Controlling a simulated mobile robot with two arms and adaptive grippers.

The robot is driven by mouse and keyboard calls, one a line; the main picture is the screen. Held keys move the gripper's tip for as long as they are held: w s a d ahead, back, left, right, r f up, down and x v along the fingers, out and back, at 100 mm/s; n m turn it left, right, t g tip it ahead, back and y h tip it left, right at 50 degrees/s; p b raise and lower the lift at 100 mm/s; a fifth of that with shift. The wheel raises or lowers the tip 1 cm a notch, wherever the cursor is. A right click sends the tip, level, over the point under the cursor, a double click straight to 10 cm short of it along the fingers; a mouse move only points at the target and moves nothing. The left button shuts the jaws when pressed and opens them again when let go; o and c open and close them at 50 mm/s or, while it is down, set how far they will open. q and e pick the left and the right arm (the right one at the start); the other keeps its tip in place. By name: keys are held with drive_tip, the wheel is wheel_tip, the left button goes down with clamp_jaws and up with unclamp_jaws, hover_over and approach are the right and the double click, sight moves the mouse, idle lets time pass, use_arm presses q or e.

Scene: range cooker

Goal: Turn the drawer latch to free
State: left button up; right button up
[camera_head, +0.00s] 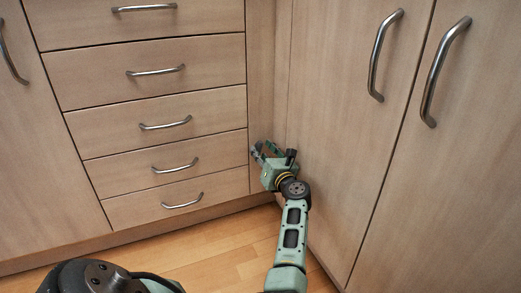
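A stack of several pale wood drawers (150,95) with silver bar handles fills the left and middle. All the drawers look shut. I cannot make out a drawer latch anywhere in this view. My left gripper (264,147) is at the inner corner, just right of the drawer fronts, at about the height of the fourth drawer down. Its fingers point up and left, away from me. They are small and dark here, so I cannot tell whether they are apart or hold anything. My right gripper is not in view.
Tall cupboard doors with curved silver handles (381,55) stand close on the right, beside my arm. Another door handle (12,52) shows at the far left. The wooden floor (215,245) below the drawers is clear.

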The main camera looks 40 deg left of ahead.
use_arm(q)
drive_tip(key=shift+c, duration=0.5)
clamp_jaws()
drive_tip(key=shift+f+n+b, duration=0.15)
drive_tip(key=shift+n+b, duration=1.05)
drive_tip(key=shift+n, duration=0.1)
drive_tip(key=shift+w+d+r+n, duration=0.1)
drive_tip(key=shift+r+n, duration=0.15)
drive_tip(key=shift+n, duration=0.15)
drive_tip(key=shift+o, duration=0.5)
unclamp_jaws()
